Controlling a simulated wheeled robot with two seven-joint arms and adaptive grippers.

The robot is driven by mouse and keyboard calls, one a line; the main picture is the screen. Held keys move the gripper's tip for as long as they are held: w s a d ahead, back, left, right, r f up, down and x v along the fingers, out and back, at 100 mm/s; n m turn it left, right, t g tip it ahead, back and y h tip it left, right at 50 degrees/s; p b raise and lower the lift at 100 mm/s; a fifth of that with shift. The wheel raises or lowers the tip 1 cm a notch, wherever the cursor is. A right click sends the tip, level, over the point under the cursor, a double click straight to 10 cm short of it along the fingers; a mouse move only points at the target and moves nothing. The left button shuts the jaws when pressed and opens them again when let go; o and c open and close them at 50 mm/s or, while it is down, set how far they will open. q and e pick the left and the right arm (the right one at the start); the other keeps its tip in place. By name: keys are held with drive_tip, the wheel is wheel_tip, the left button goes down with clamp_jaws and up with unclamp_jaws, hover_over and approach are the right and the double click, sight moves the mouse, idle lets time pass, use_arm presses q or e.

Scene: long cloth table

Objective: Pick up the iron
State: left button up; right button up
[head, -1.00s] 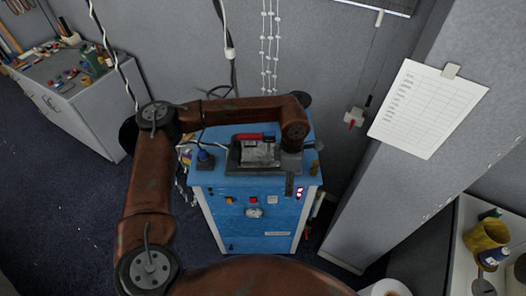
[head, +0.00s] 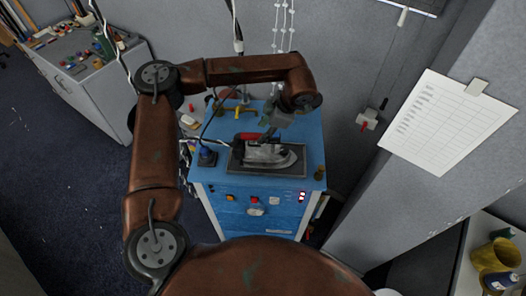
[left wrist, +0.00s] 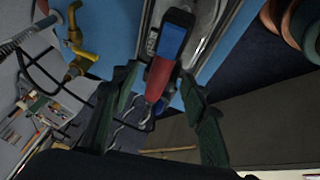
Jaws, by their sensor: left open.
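The iron (head: 270,156) has a silver body and a red handle. It lies on a dark pad (head: 240,169) on top of the blue cabinet (head: 255,191), its tip toward the right. My left gripper (head: 270,117) is open and empty, just behind and above the iron. In the left wrist view the iron's red and blue handle (left wrist: 163,70) shows between the two green fingers of the open left gripper (left wrist: 160,88). I cannot tell whether the fingers touch the handle. My right gripper is not in view.
A blue-capped item (head: 207,156) stands left of the pad, and a small brown object (head: 319,173) is at the cabinet's right edge. A yellow valve (head: 238,112) is behind. A wall pillar with a paper sheet (head: 447,120) rises to the right.

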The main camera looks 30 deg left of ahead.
use_arm(q)
drive_tip(key=shift+w+a+f+p, duration=0.1)
drive_tip(key=shift+w+f+p, duration=0.1)
drive_tip(key=shift+f+p, duration=0.6)
drive_tip(key=x, duration=0.2)
drive_tip(key=shift+f, duration=0.4)
drive_tip(key=shift+s+a+f, duration=0.1)
drive_tip(key=shift+a+f, duration=0.05)
drive_tip(key=shift+f, duration=0.2)
drive_tip(key=shift+c, duration=0.2)
drive_tip(key=c, duration=1)
clamp_jaws()
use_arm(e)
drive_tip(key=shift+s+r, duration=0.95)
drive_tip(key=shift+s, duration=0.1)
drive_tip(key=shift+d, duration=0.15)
